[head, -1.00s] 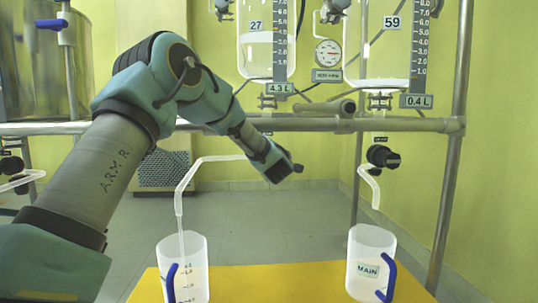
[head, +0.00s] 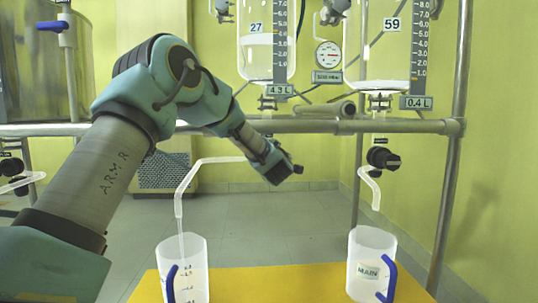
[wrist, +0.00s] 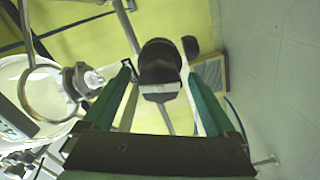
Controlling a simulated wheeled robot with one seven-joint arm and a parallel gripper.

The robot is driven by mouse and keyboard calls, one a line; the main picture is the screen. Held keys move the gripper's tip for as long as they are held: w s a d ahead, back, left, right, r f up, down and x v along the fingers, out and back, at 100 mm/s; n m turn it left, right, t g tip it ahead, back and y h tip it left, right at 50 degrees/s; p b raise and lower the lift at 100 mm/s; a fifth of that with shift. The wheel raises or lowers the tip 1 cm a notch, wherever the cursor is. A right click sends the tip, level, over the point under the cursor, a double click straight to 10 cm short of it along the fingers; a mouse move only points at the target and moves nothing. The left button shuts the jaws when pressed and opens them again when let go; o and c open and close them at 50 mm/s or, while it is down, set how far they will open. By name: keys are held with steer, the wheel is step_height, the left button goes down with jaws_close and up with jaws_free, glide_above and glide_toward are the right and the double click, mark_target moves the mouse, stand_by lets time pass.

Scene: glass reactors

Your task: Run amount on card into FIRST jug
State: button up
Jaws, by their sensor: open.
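My gripper (head: 278,170) is at the left outlet under the reactor marked 27 (head: 256,50). In the wrist view its two green fingers (wrist: 158,80) are apart, with a black valve knob (wrist: 160,58) between their tips; I cannot tell whether they touch it. The left bent spout (head: 179,195) points down into a clear jug (head: 195,262) with a blue handle and scale marks. A thin stream runs from this spout into the jug; its liquid level is unclear. The other jug (head: 370,245), labelled MAIN, stands under the right spout (head: 371,185). No FIRST label or amount card is readable.
The jugs stand on a yellow surface (head: 270,285). The reactor marked 59 (head: 385,60) hangs at right, with its black knob (head: 383,158) below. A horizontal pipe rail (head: 330,125) crosses behind my arm. A round gauge (head: 328,55) sits between the reactors.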

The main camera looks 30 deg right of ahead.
steer(key=p+v, duration=0.3)
steer(key=v, duration=0.7)
steer(key=shift+s+a, duration=0.2)
steer(key=shift+s, duration=0.15)
stand_by(6.7)
